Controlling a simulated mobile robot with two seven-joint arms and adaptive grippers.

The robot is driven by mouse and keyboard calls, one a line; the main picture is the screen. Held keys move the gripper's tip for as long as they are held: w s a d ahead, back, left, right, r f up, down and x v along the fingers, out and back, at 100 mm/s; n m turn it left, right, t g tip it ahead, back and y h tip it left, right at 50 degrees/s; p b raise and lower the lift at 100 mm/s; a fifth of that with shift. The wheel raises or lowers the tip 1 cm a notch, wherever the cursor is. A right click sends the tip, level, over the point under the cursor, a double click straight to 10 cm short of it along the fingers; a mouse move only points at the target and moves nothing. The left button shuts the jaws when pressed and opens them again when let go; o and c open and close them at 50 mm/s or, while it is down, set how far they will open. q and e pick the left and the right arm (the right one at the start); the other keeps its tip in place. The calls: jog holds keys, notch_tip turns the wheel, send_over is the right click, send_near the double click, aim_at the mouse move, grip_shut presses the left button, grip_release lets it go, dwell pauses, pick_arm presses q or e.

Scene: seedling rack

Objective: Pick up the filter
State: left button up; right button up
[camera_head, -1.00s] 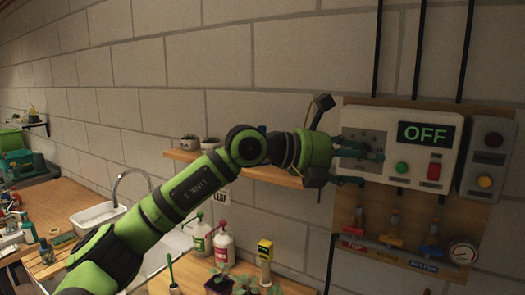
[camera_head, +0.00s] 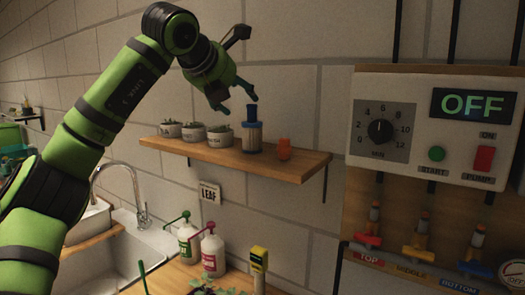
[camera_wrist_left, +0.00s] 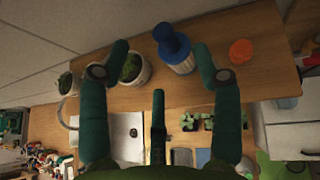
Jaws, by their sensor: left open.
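The filter (camera_head: 252,133) has a blue top and a pale ribbed body. It stands upright on the wooden wall shelf (camera_head: 220,154), between the small potted plants and an orange cup-like object. My left gripper (camera_head: 236,104) is open and empty, above the shelf, near the filter's top and a little to its left. In the left wrist view the filter (camera_wrist_left: 173,50) shows beyond the fingertips, between them and nearer the right finger. My left gripper also shows there (camera_wrist_left: 158,62), with its fingers spread apart. My right gripper is not in view.
Several small pots (camera_head: 194,132) stand on the shelf left of the filter. The orange object (camera_head: 284,149) stands close on its right. A control panel (camera_head: 437,125) reading OFF is on the wall at right. Below are a sink (camera_head: 140,262) and pump bottles (camera_head: 212,252).

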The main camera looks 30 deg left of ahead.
aim_at(248, 115)
pick_arm(q)
jog(key=p+x, duration=0.1)
jog(key=x, duration=0.1)
jog(key=f+p+x, duration=0.1)
jog(key=x, duration=0.1)
jog(key=p+x, duration=0.1)
jog(key=x, duration=0.2)
jog(key=shift+s+f+p, duration=0.2)
jog(key=shift+s+p, duration=0.15)
jog(key=shift+p, duration=0.05)
jog(key=shift+s, duration=0.1)
jog(key=c, duration=1.3)
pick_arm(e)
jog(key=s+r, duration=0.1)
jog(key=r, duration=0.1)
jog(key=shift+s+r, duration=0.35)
